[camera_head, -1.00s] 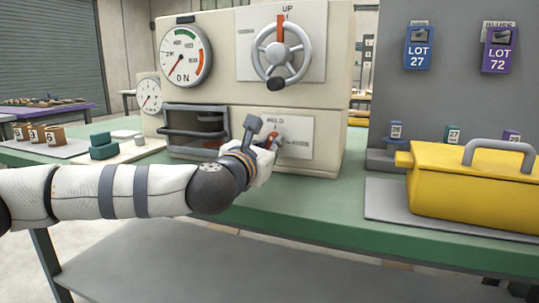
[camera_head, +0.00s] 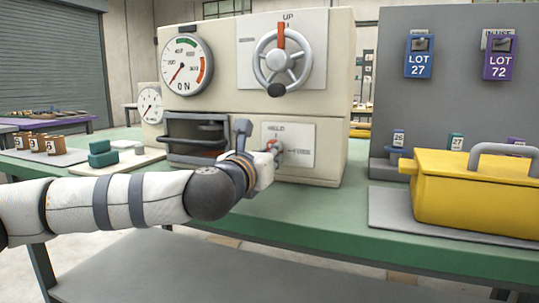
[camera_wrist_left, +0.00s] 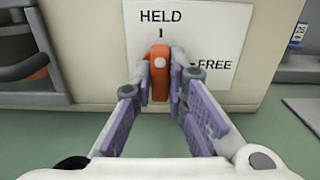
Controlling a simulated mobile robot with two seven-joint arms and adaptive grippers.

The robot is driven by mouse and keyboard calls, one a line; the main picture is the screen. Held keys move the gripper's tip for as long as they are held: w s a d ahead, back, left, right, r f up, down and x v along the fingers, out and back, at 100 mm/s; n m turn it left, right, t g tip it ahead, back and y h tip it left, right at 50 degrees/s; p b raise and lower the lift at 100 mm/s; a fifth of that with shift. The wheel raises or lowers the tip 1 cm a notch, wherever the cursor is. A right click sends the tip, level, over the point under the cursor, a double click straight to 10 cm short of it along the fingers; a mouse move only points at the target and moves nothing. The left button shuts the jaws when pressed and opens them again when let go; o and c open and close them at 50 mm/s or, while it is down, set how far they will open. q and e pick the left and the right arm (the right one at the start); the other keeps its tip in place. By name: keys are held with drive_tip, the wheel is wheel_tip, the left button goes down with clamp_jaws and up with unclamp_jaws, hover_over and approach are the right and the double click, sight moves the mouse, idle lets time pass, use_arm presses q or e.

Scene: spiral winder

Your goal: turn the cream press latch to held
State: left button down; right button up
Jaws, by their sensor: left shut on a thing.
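The cream press (camera_head: 335,120) stands on the green bench. Its orange latch (camera_wrist_left: 158,72) is on a white plate (camera_wrist_left: 215,60) marked HELD at the top and FREE at the right. In the left wrist view the latch stands upright, in line with the HELD tick. My left gripper (camera_wrist_left: 160,88) is shut on the latch, with one purple-padded finger on each side of it. In the head view my left gripper (camera_head: 272,150) is at the plate and covers most of the latch. My right gripper is out of view.
A handwheel (camera_head: 282,60) and a dial (camera_head: 187,65) are above on the press. An open bay (camera_head: 195,140) is left of the latch. A yellow case (camera_head: 470,190) sits on a grey mat at the right.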

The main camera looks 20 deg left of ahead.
use_arm(q)
drive_tip(key=c, duration=1.6)
unclamp_jaws()
drive_tip(key=s, duration=1.2)
drive_tip(key=shift+a, duration=0.25)
drive_tip(key=shift+r, duration=0.1)
